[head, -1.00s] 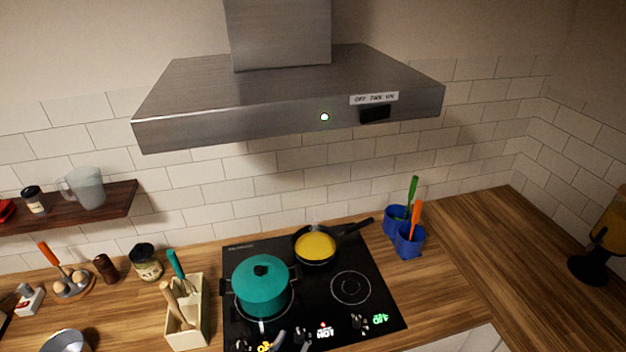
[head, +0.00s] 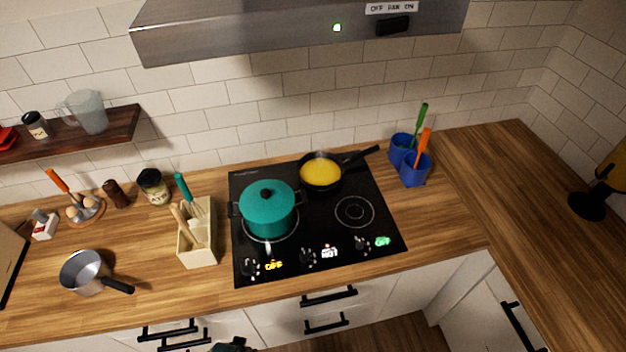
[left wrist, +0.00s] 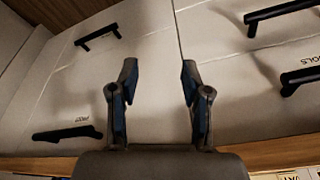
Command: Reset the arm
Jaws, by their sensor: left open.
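My left gripper (left wrist: 160,72) is open and empty in the left wrist view. Its two dark fingers stand apart, with only white cabinet fronts (left wrist: 155,35) behind them. A small dark piece shows at the bottom edge of the head view, too little of it to tell what it is. My right gripper is not in view.
A black cooktop (head: 355,235) carries a teal lidded pot (head: 268,212) and a pan (head: 340,160) with yellow contents. A saucepan (head: 85,270), utensil box (head: 198,248) and blue cups (head: 414,172) stand on the wooden counter (head: 150,295). Drawer handles (head: 328,297) stick out below. A hood (head: 250,32) hangs above.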

